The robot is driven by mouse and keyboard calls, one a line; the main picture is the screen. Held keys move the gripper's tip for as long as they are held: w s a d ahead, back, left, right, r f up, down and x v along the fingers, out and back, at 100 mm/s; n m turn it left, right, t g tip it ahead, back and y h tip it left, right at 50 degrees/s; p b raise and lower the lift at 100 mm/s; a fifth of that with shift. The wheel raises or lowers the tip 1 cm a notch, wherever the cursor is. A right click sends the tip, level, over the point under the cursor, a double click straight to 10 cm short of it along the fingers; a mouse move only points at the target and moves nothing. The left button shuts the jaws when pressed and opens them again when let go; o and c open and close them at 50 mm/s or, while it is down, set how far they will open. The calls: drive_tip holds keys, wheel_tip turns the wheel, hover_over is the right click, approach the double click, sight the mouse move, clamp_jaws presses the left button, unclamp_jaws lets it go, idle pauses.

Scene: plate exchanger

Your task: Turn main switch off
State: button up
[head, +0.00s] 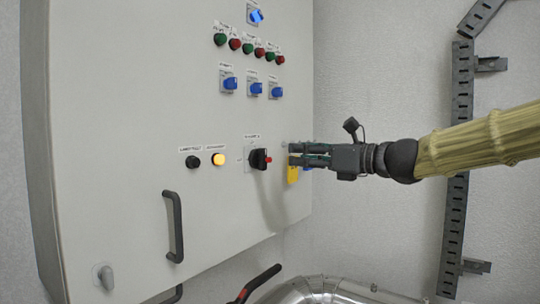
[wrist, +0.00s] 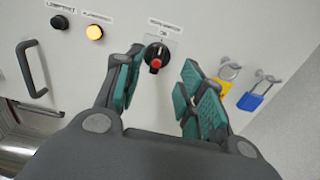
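The main switch (head: 259,159) is a black rotary handle with a red part, low on the grey cabinet door near its right edge. It also shows in the wrist view (wrist: 157,56), between the finger ends in the picture. My gripper (head: 292,154) is to the right of the switch in the head view and apart from it. In the wrist view the two teal-padded fingers (wrist: 162,62) are spread, with nothing between them. The switch's small position markings are too small to read.
A lit amber lamp (head: 218,159) and a black button (head: 192,161) are left of the switch. A yellow padlock (wrist: 226,83) and a blue padlock (wrist: 251,98) hang on the right. The cabinet (head: 130,100) carries a door handle (head: 174,226) and several knobs and buttons above.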

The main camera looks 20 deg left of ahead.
sight(266, 152)
drive_tip(key=p+x, duration=0.3)
drive_tip(key=x, duration=0.7)
drive_tip(key=shift+w+a+f, duration=0.15)
drive_tip(key=shift+a+f, duration=0.05)
clamp_jaws()
